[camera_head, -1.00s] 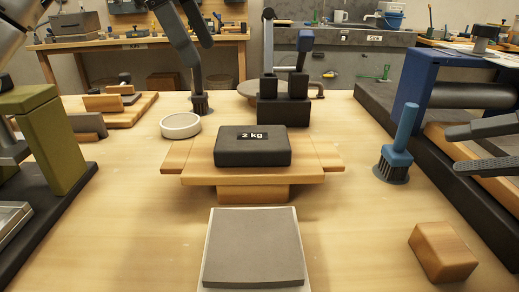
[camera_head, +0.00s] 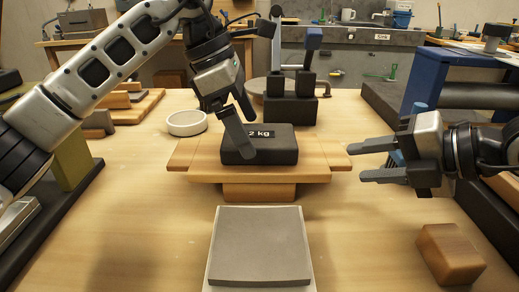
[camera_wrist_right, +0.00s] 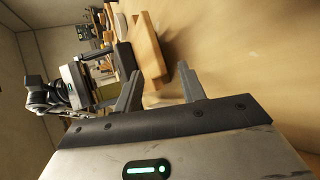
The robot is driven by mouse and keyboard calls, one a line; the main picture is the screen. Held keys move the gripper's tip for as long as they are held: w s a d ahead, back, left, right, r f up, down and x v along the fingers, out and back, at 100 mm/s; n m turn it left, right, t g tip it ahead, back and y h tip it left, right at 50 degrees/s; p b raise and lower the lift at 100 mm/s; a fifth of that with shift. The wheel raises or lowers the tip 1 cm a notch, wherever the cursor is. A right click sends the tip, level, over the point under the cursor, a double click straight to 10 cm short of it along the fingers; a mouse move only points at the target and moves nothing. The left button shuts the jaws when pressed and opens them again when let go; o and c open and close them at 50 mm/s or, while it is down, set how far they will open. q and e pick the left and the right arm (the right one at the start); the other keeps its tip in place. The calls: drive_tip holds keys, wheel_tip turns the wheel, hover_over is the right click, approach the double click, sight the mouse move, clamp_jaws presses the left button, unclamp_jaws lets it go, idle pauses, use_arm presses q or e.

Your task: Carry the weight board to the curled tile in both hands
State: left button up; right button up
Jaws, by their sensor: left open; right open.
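The weight board (camera_head: 315,170) is a wooden plank with narrower ends, resting on a wooden block in mid-table. A black 2 kg weight (camera_head: 272,150) sits on it. The curled grey tile (camera_head: 258,245) lies on a pale base in front of the board. My left gripper (camera_head: 243,140) points down over the board's left half, in front of part of the weight; contact cannot be told. My right gripper (camera_head: 362,160) is open and empty, its fingers pointing left just right of the board's right end. In the right wrist view the board (camera_wrist_right: 150,50) shows beyond the open fingers.
A wooden block (camera_head: 451,254) lies at front right. A white round dish (camera_head: 187,122) stands behind the board's left end. A black holder (camera_head: 290,110) stands behind the weight. A blue upright frame (camera_head: 432,80) is at right.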

use_arm(q)
drive_tip(key=shift+d+f, duration=0.3)
drive_tip(key=shift+f, duration=0.3)
use_arm(e)
drive_tip(key=shift+w+a+f, duration=0.3)
drive_tip(key=shift+w+a, duration=0.1)
drive_tip(key=shift+a, duration=0.05)
use_arm(q)
drive_tip(key=c, duration=0.6)
use_arm(e)
drive_tip(key=c, duration=0.6)
use_arm(q)
drive_tip(key=c, duration=0.5)
use_arm(e)
clamp_jaws()
use_arm(q)
drive_tip(key=c, duration=0.9)
drive_tip(key=shift+o, duration=0.2)
drive_tip(key=shift+r, duration=0.3)
use_arm(e)
drive_tip(key=shift+w+r, duration=0.1)
drive_tip(key=shift+r, duration=0.2)
